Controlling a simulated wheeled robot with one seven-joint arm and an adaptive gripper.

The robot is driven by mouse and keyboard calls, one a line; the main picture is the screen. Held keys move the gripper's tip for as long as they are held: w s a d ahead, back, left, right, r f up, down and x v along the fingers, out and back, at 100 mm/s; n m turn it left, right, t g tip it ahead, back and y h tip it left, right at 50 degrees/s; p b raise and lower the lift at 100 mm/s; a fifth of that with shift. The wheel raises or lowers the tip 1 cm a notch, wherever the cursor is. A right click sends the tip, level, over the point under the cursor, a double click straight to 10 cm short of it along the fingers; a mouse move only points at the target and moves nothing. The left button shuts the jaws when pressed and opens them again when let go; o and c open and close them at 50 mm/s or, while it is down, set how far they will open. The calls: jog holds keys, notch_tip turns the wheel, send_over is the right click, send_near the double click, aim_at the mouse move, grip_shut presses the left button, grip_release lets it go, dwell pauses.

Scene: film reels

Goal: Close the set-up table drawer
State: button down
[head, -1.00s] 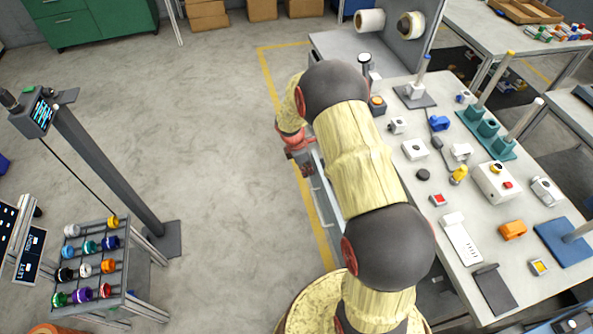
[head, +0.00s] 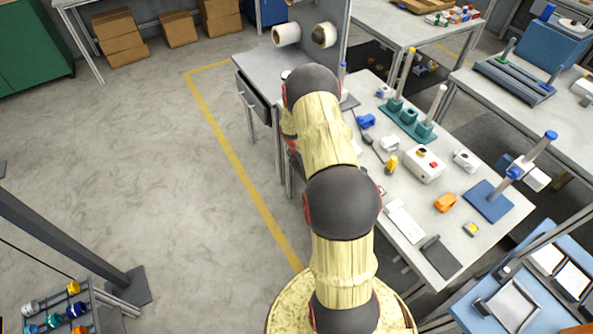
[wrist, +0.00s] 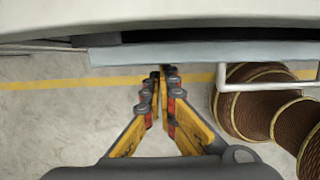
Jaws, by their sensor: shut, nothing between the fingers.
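In the wrist view, a pale grey drawer front (wrist: 190,52) with a white bar handle (wrist: 268,78) runs across the top, below a light tabletop edge (wrist: 160,18). A dark gap shows between them, so this drawer stands at least partly open. My gripper (wrist: 160,72) is shut and empty, its fingertips at the lower edge of the drawer front, left of the handle. I cannot tell whether they touch. In the head view, my arm hides the gripper and this drawer at the left side of the long table (head: 413,262).
A back table (head: 262,70) with film reels (head: 286,34) has a dark drawer (head: 252,99) in its front. Small parts cover the long table. The floor (head: 150,170) left of the yellow line (head: 237,160) is open. A rack (head: 70,312) stands lower left.

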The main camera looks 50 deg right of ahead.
jog(key=shift+s+d, duration=0.15)
jog(key=shift+d, duration=0.3)
jog(key=w+a+r+p, duration=0.2)
jog(key=a+r, duration=0.4)
jog(key=r, duration=0.3)
jog(key=shift+a+r+p, duration=0.15)
jog(key=shift+r+p, duration=0.2)
jog(key=shift+p, duration=0.15)
